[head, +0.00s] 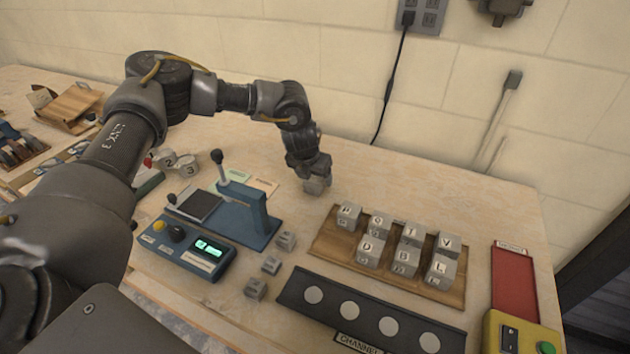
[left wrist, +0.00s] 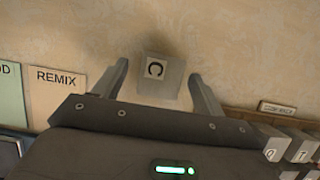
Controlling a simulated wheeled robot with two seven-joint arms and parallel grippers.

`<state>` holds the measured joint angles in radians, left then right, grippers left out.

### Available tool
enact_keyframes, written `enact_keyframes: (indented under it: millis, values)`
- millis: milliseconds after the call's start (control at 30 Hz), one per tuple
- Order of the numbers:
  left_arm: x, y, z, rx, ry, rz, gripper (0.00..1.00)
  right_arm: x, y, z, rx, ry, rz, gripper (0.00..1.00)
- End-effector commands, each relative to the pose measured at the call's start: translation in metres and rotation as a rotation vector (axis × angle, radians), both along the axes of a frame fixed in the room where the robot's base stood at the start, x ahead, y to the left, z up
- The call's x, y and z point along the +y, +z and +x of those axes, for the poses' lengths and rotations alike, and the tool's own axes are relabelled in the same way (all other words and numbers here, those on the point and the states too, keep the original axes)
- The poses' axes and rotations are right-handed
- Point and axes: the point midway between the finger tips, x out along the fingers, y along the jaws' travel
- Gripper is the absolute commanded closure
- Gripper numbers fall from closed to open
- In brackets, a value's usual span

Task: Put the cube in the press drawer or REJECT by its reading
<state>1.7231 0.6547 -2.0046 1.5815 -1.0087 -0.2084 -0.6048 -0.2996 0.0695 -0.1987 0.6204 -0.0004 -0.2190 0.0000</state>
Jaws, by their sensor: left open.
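The cube (left wrist: 158,72) is light grey with a dark, C-like ring mark on its face. In the left wrist view it sits between the two fingers of my left gripper (left wrist: 160,88), with visible gaps at both sides. In the head view my left gripper (head: 317,183) points down at the table behind the block rack; the cube is hard to separate from it there. The blue press (head: 244,215) with a lever stands left of the gripper. A console (head: 184,250) with a lit green display stands in front of it; its reading is too small to tell. My right gripper is not in view.
A wooden rack (head: 325,246) holds several lettered cubes. Loose small cubes (head: 271,265) lie beside the press. A dark channel strip (head: 368,318) with white discs lies in front. A red tray (head: 513,280) is at the right. A REMIX card (left wrist: 57,92) lies left of the cube.

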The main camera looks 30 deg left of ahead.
Motion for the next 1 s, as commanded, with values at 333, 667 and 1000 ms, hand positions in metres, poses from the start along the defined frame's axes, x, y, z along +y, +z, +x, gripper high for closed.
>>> enact_keyframes:
  millis: [333,667,1000]
  values:
    - [0.001,-0.016,0.006,0.000,0.001,0.000,0.29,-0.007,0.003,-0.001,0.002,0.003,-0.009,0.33]
    - [0.001,-0.015,0.006,0.000,0.001,0.000,0.64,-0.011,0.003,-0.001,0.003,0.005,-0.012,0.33]
    - [0.001,-0.015,0.006,-0.001,0.001,0.000,0.90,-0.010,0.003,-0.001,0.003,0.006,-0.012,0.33]
